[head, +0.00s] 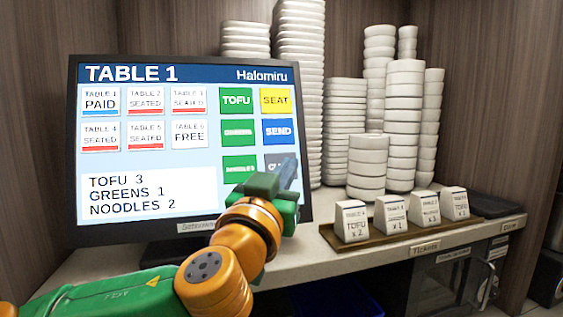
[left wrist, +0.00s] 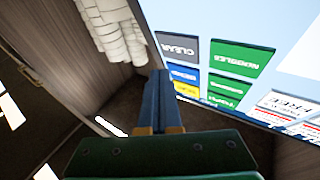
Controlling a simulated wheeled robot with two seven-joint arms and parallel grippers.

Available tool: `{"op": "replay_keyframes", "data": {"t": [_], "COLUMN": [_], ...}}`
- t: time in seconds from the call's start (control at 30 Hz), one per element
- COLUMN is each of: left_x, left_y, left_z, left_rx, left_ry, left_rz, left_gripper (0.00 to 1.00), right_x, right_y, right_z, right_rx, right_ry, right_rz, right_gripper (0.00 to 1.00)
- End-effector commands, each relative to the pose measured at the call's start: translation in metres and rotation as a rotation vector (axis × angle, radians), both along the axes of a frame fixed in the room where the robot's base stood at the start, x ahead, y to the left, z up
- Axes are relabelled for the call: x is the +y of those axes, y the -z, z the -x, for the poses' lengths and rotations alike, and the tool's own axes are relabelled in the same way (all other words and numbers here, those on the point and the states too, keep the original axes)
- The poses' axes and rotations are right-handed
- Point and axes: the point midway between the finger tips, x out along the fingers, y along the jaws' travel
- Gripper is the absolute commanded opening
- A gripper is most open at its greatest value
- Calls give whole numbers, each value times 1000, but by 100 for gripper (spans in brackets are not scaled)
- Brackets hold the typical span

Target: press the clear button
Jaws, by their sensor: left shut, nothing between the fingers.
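The order screen (head: 150,150) stands upright on the counter and reads TABLE 1, with TOFU 3, GREENS 1 and NOODLES 2 in its lower box. The grey CLEAR button (head: 271,160) is at the lower right of its button grid, partly hidden by my left gripper (head: 289,171). In the left wrist view the CLEAR button (left wrist: 178,47) shows whole, just right of and above the fingertips. My left gripper (left wrist: 158,75) is shut and empty, in front of the screen near that button. I cannot tell if it touches the screen. My right gripper is not in view.
The green NOODLES button (head: 239,167) and blue SEND button (head: 278,131) border CLEAR. Tall stacks of white bowls (head: 298,60) stand behind and right of the screen. A wooden tray (head: 375,240) with several ticket cards (head: 391,214) lies on the counter at right.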

Motion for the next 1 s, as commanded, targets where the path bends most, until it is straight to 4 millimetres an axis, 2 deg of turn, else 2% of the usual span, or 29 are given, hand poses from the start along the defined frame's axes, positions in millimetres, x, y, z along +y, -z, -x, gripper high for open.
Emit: {"op": "replay_keyframes", "data": {"t": [0.23,1.0], "left_x": [5,5], "left_y": [6,6], "left_z": [-15,-15], "left_rx": [1,0], "left_ry": [0,0], "left_rz": [0,-1], "left_gripper": [0,0], "right_x": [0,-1], "right_y": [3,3], "right_z": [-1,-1], "right_rx": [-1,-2], "right_ry": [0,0], "right_rz": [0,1], "right_gripper": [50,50]}}
